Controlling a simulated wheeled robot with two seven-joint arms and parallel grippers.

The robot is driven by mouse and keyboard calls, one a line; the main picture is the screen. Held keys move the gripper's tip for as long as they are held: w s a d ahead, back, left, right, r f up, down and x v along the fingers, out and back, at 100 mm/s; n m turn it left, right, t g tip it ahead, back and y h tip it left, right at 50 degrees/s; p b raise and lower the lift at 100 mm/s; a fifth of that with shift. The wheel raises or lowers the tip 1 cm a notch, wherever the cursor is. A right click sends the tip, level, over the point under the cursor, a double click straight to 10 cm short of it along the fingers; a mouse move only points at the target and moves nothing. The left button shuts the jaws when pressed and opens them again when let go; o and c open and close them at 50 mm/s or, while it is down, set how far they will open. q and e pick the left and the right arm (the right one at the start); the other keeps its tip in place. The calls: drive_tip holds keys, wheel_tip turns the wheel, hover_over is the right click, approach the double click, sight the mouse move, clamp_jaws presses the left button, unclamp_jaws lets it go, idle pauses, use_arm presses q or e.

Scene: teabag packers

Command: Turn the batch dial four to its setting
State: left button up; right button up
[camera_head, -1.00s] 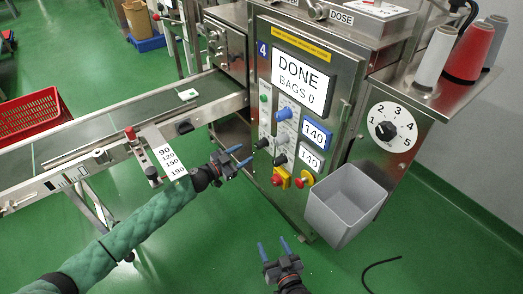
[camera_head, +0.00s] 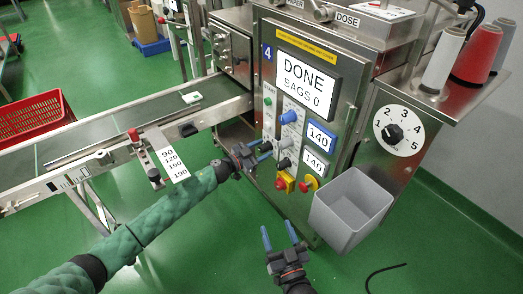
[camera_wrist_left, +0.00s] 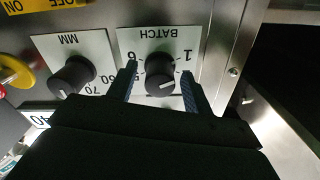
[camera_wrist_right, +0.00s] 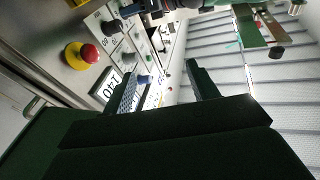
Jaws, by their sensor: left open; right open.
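The batch dial (camera_wrist_left: 160,76) is a black knob on a white plate labelled BATCH, seen upside down in the left wrist view. Digits 1, 5 and 6 show around it, partly hidden by the fingers. A white pointer line marks its knob. My left gripper (camera_head: 267,150) is open at the panel of the machine marked 4. In the left wrist view its fingertips (camera_wrist_left: 158,74) lie on either side of the knob; contact cannot be told. My right gripper (camera_head: 279,235) is open and empty, low in front of the machine.
A second black knob (camera_wrist_left: 73,77), marked MM, is beside the batch dial. A red stop button (camera_head: 308,184) and a grey bin (camera_head: 325,212) are right of the left gripper. The screen (camera_head: 306,80) reads DONE, BAGS 0. A conveyor (camera_head: 110,131) runs left.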

drive_tip(key=shift+r, duration=0.1)
use_arm(q)
drive_tip(key=c, duration=1)
drive_tip(key=shift+r+m+p, duration=0.1)
drive_tip(key=shift+m+p, duration=0.55)
drive_tip(key=shift+m, duration=0.55)
drive_tip(key=m+p, duration=0.1)
drive_tip(key=m, duration=0.3)
drive_tip(key=shift+m, duration=1.1)
use_arm(e)
drive_tip(key=s+f+g+h, duration=0.1)
drive_tip(key=s+f+g, duration=0.3)
drive_tip(key=f, duration=0.8)
drive_tip(key=s+f+g, duration=0.5)
drive_tip(key=f, duration=0.8)
drive_tip(key=shift+s+d+h, duration=0.25)
drive_tip(key=shift+d+h, duration=0.05)
drive_tip(key=shift+h, duration=0.1)
drive_tip(key=shift+s, duration=0.1)
use_arm(q)
drive_tip(key=o, duration=1)
